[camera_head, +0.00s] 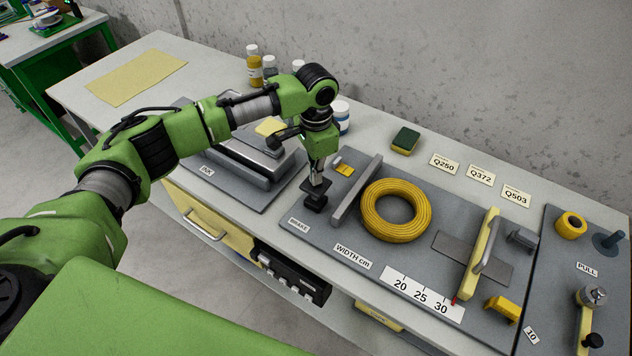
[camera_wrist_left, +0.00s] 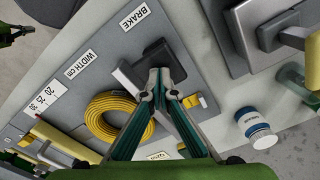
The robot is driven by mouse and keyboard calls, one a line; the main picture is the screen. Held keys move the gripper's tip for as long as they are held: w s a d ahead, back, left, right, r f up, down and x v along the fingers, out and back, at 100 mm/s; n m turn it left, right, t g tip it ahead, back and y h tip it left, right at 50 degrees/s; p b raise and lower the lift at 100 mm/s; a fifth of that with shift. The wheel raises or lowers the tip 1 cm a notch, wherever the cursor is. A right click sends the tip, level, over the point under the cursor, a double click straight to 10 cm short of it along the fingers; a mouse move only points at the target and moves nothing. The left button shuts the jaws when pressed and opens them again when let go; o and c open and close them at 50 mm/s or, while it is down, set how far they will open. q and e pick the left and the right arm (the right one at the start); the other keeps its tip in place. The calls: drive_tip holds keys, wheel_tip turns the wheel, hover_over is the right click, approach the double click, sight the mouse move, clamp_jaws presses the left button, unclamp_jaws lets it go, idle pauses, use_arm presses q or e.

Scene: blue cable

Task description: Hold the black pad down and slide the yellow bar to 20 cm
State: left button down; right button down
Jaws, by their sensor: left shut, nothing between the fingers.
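The black pad (camera_head: 314,203) sits beside the BRAKE label, left of the grey fixed bar. My left gripper (camera_head: 320,186) points down at it, shut and empty, its fingertips at or just above the pad top. I cannot tell whether they press it. The pad (camera_wrist_left: 165,59) also shows in the left wrist view, just beyond the shut fingertips (camera_wrist_left: 160,80). The yellow bar (camera_head: 480,250) with a grey handle stands upright on the right of the board, its red pointer just past 30 on the white width scale (camera_head: 420,293). My right gripper is not in view.
A yellow cable coil (camera_head: 395,210) lies between the grey fixed bar (camera_head: 357,190) and the yellow bar. A yellow block (camera_head: 502,308) is near the board's front right. A sponge (camera_head: 405,140), label cards and bottles (camera_head: 254,65) stand behind. The PULL board (camera_head: 590,260) is at right.

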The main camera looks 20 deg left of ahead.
use_arm(q)
drive_tip(key=shift+s+f+b, duration=0.1)
drive_tip(key=shift+f+b, duration=0.2)
drive_tip(key=shift+f, duration=1.5)
